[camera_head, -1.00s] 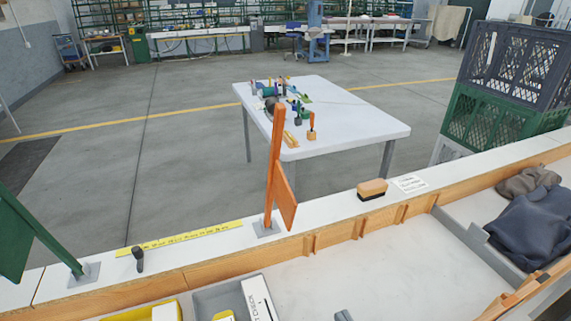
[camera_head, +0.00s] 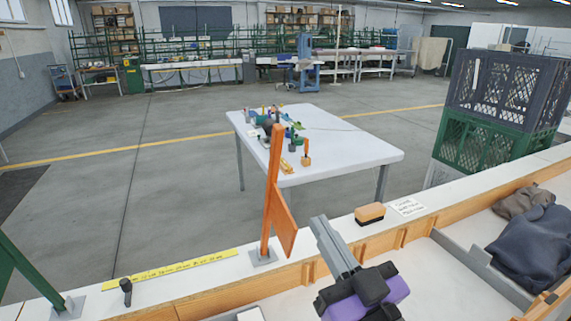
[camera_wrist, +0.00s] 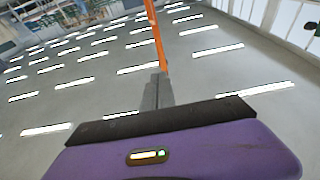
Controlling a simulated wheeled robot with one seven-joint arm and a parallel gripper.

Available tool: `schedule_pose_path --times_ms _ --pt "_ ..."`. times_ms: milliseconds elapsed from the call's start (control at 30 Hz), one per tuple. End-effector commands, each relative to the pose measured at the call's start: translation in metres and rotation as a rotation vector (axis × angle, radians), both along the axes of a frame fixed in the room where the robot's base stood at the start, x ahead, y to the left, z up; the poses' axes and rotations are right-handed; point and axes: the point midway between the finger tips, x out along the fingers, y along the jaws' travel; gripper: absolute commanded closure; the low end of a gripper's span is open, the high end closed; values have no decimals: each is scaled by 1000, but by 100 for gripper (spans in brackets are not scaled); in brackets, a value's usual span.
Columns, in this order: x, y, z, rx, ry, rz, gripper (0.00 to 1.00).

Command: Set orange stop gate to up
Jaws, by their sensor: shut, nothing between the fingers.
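The orange stop gate (camera_head: 271,195) stands on a grey base plate on the white ledge, left of centre in the head view. Its tall narrow bar points up, tilted slightly, and a flat orange panel angles down to the right. My gripper (camera_head: 319,222) is to the right of the gate, its grey fingers together and empty, pointing up and left. In the head view a gap shows between the fingertips and the panel. In the wrist view the orange bar (camera_wrist: 156,35) rises just beyond the fingertips (camera_wrist: 158,78); I cannot tell from it whether they touch.
A green gate (camera_head: 30,275) stands at the far left of the ledge. A brush-like block (camera_head: 370,213) sits right of my gripper. Crates (camera_head: 500,95) and a white table (camera_head: 350,155) stand beyond.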

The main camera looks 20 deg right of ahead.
Motion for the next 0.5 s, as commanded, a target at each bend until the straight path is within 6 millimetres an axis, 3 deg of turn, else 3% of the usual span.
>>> schedule_pose_path --times_ms 133,500 --pt "6 0 20 7 -32 -6 100" --pt "22 -1 23 9 -39 -10 100"
